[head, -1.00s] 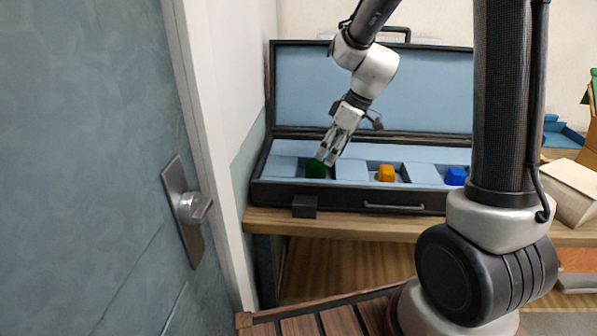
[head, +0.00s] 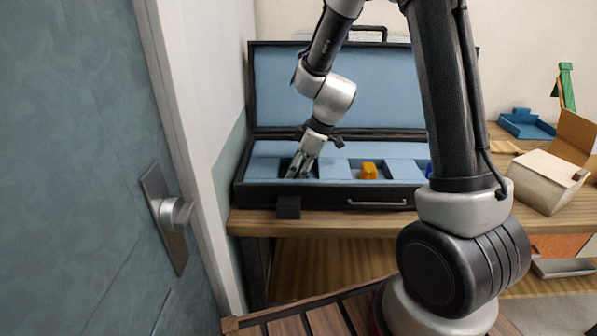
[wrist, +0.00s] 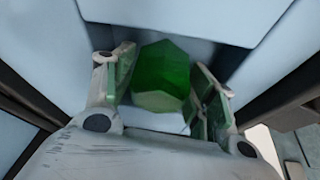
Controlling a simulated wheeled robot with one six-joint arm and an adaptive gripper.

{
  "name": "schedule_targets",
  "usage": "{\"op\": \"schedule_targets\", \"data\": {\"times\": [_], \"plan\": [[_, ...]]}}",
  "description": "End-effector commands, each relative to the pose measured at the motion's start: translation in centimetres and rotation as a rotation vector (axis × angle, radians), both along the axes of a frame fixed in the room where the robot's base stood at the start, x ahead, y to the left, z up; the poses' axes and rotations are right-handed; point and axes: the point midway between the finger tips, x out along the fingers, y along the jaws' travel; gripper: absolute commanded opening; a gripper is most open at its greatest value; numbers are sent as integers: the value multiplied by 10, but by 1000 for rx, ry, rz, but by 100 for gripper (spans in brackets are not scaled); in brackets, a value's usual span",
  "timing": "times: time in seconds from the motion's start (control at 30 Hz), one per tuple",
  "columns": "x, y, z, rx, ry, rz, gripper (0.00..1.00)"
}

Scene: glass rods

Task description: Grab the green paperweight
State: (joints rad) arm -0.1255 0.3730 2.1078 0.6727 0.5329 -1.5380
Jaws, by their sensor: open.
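The green paperweight (wrist: 162,76) is a faceted dark green block. In the wrist view it sits in a compartment of the blue-lined case, between and just beyond the fingertips of my gripper (wrist: 165,92). My gripper is open, with one finger on each side of the paperweight and a gap visible on the left. I cannot tell whether the right finger touches it. In the head view my gripper (head: 299,166) reaches down into the left compartment of the open black case (head: 325,196) and largely hides the paperweight.
An orange paperweight (head: 369,171) sits in the middle compartment. A blue one (head: 429,170) is mostly hidden behind my arm. The open lid (head: 280,90) stands behind my gripper. A cardboard box (head: 545,182) and a blue tray (head: 525,126) are at right. A door (head: 75,170) is at left.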

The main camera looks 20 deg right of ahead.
Motion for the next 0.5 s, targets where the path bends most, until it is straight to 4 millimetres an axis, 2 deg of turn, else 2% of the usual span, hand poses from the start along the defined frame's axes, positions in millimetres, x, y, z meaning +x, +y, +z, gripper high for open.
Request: {"op": "schedule_targets", "data": {"times": [0.2,0.27,0.4,0.43,0.5], "plan": [[0,1,-1,-1,-1,1,56],[0,1,-1,0,0,1,47],[0,1,-1,0,0,1,22],[0,1,-1,0,0,1,18],[1,1,-1,0,-2,1,18]]}}
